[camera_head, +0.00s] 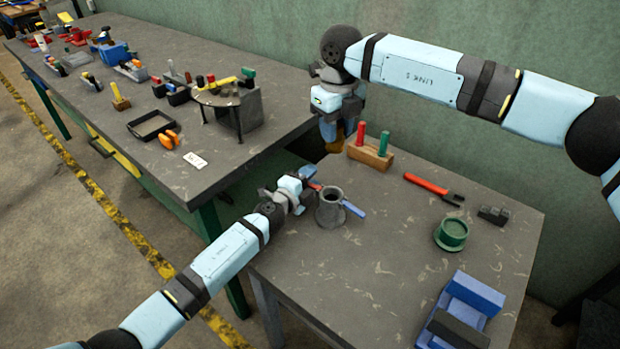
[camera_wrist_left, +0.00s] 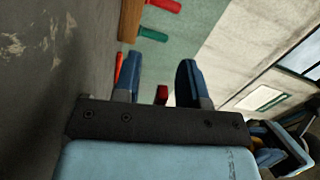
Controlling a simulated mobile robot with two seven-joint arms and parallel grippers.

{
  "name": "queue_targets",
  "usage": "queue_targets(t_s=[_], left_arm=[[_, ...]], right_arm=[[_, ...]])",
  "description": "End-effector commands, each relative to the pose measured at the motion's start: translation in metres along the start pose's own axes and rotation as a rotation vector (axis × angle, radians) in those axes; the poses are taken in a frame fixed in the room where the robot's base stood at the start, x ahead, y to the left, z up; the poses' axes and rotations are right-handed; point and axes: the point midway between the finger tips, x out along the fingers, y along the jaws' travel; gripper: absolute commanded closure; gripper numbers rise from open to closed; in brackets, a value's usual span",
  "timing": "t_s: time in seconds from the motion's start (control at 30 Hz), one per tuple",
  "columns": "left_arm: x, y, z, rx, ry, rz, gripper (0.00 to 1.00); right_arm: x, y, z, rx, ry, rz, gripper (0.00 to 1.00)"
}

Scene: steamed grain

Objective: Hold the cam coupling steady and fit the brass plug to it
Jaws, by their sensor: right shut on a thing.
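The cam coupling (camera_head: 329,212) is a grey upright cylinder with a flared base and a blue lever on its right, standing at the left edge of the near table. My left gripper (camera_head: 308,180) is just behind and left of its rim. Its two fingers show apart in the left wrist view (camera_wrist_left: 160,82), with a small red piece (camera_wrist_left: 161,95) seen in the gap; I cannot tell whether they touch it. My right gripper (camera_head: 338,130) points down beyond the near table's back left corner, shut on the brass plug (camera_head: 334,146), which is partly hidden by the fingers.
A wooden block (camera_head: 370,153) with red and green pegs stands near the right gripper. A red-handled tool (camera_head: 427,186), green round part (camera_head: 451,234), dark block (camera_head: 494,215) and blue vise (camera_head: 470,302) lie rightward. The near table's middle is clear. A cluttered long bench (camera_head: 225,165) stands left.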

Motion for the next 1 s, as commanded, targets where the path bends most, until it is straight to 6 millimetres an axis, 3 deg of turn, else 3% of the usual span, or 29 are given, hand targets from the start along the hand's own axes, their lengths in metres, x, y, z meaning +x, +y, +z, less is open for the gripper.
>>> queue_targets(t_s=[0.23, 0.4, 0.67, 1.0], left_arm=[[0.001, 0.0, 0.0, 0.0, 0.0, 0.0, 0.62], [0.001, 0.0, 0.0, 0.0, 0.001, 0.0, 1.0], [0.001, 0.0, 0.0, 0.0, 0.001, 0.0, 1.0], [0.0, 0.0, 0.0, 0.0, 0.001, 0.0, 1.0]], right_arm=[[-0.001, 0.0, 0.0, 0.0, -0.001, 0.0, 1.0], [-0.001, 0.0, 0.0, 0.0, -0.001, 0.0, 1.0], [0.002, 0.0, 0.0, 0.0, 0.0, 0.001, 1.0], [0.072, 0.001, 0.0, 0.0, 0.001, 0.001, 1.0]])
